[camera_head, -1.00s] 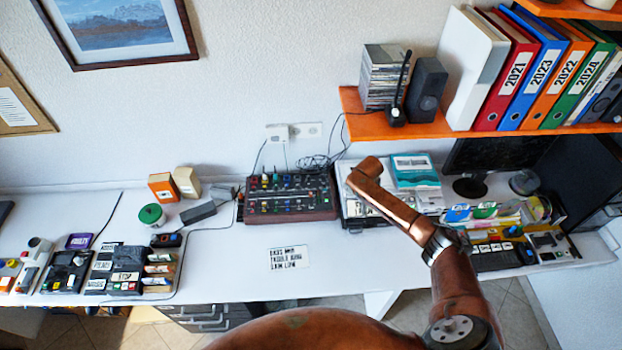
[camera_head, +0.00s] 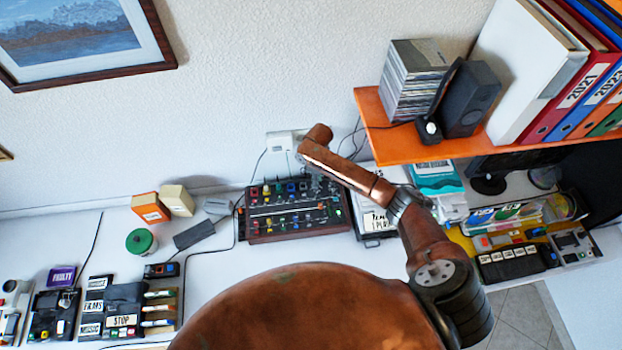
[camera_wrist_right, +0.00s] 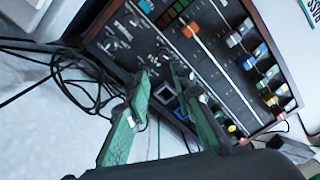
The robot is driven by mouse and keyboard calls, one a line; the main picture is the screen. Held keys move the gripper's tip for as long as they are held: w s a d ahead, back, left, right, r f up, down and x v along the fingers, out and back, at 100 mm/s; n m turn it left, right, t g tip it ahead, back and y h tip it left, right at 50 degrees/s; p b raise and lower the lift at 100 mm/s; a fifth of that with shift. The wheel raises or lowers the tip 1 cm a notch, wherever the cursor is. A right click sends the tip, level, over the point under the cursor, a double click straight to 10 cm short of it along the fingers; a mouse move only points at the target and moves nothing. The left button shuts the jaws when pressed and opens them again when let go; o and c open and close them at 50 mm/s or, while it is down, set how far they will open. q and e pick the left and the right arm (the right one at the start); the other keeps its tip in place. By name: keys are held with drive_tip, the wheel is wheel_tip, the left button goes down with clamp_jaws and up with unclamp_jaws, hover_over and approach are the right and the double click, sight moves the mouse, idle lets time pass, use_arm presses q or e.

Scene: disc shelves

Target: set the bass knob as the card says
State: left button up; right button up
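The mixer (camera_head: 255,232), a dark sloped panel with wooden sides, stands at the back of the desk against the wall. It fills the upper right of the right wrist view (camera_wrist_right: 215,65), with rows of coloured knobs and an orange-capped slider. I cannot tell which knob is the bass knob. My right gripper (camera_wrist_right: 160,76) has two green fingers held apart with nothing between them. Its fingertips are over the panel's near edge; contact cannot be judged. In the head view my right forearm reaches above the mixer. My left gripper is out of view.
An orange shelf (camera_head: 385,142) with discs, a speaker (camera_head: 470,98) and binders overhangs at the right. A lidded device (camera_head: 372,236) stands right of the mixer. A grey block (camera_head: 194,235) and green tin (camera_head: 141,241) lie left. Black cables (camera_wrist_right: 70,75) lie beside the panel.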

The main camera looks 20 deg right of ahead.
sight(317, 192)
drive_tip(key=shift+f, duration=0.4)
drive_tip(key=s+f, duration=0.2)
drive_tip(key=f, duration=0.1)
drive_tip(key=shift+s+d+f, duration=0.1)
drive_tip(key=shift+s+f, duration=0.1)
drive_tip(key=shift+s, duration=0.15)
drive_tip(key=shift+w+f, duration=0.25)
drive_tip(key=shift+f, duration=0.3)
drive_tip(key=shift+w+f, duration=0.25)
drive_tip(key=shift+f, duration=0.25)
drive_tip(key=shift+w+f, duration=0.55)
drive_tip(key=shift+f, duration=0.1)
drive_tip(key=shift+s+r, duration=0.3)
drive_tip(key=shift+s, duration=0.15)
drive_tip(key=shift+c, duration=0.7)
drive_tip(key=shift+w+f, duration=0.1)
drive_tip(key=shift+w, duration=0.05)
clamp_jaws()
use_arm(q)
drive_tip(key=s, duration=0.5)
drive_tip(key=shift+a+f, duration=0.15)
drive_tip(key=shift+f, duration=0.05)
